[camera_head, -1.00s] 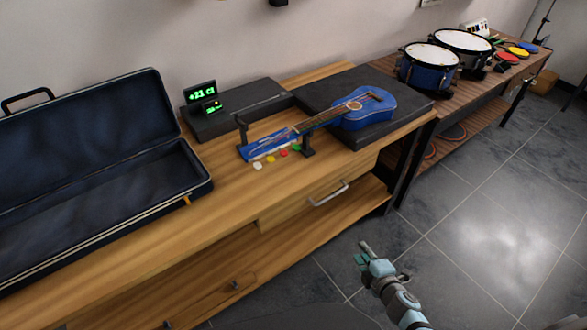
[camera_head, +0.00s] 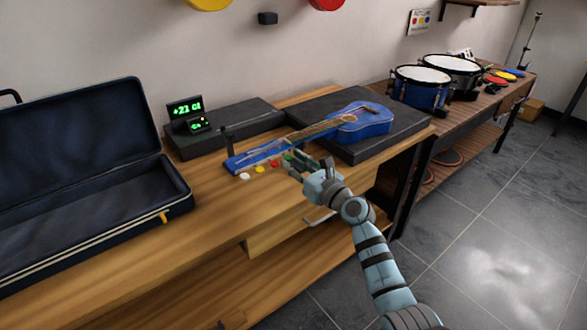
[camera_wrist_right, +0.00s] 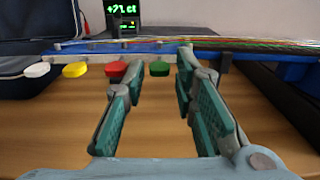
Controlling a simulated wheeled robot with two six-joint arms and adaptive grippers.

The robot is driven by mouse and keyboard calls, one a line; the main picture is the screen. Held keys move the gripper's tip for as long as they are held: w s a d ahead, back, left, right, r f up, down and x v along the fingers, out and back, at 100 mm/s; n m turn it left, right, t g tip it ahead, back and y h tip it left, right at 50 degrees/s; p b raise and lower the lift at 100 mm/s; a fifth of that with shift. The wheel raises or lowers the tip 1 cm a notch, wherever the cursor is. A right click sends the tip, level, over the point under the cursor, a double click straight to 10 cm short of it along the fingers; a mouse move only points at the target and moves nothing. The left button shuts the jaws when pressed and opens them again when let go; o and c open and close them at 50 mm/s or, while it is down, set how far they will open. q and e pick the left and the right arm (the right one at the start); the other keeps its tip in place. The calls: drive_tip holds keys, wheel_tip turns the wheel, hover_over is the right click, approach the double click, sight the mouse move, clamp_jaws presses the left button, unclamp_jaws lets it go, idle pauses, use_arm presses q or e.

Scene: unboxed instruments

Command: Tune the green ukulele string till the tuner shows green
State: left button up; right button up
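The blue ukulele (camera_head: 362,126) lies on a dark block, its neck pointing left to a headstock (camera_head: 240,160) with white, yellow, red and green tuning pegs. The green peg (camera_wrist_right: 160,68) shows in the right wrist view between the fingertips and just beyond them; in the head view it is hard to make out by the fingers. The red peg (camera_wrist_right: 116,70) is partly behind the left finger. My right gripper (camera_head: 294,164) is open and empty, in front of the headstock. The tuner (camera_head: 185,108) shows green digits that look like +21 ct. My left gripper is out of view.
An open dark instrument case (camera_head: 95,225) stands on the left of the wooden table (camera_head: 215,215). A dark box (camera_head: 235,125) is behind the headstock. A dark upright support (camera_head: 227,140) stands beside the neck. Drums (camera_head: 420,90) are on the far right table.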

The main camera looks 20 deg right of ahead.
drive_tip(key=shift+w+a, duration=0.1)
drive_tip(key=shift+w, duration=0.1)
clamp_jaws()
drive_tip(key=shift+r+m+p, duration=0.1)
drive_tip(key=shift+m+p, duration=0.2)
drive_tip(key=m+p, duration=0.2)
drive_tip(key=m, duration=0.1)
drive_tip(key=shift+r+p, duration=0.1)
drive_tip(key=shift+p, duration=0.3)
drive_tip(key=m+p, duration=0.3)
drive_tip(key=m, duration=0.2)
drive_tip(key=shift+m, duration=0.4)
use_arm(q)
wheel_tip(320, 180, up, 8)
drive_tip(key=p, duration=0.2)
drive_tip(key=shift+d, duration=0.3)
use_arm(e)
drive_tip(key=m, duration=0.4)
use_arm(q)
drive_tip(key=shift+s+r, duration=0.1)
use_arm(e)
drive_tip(key=shift+f+m, duration=0.2)
drive_tip(key=shift+m, duration=0.1)
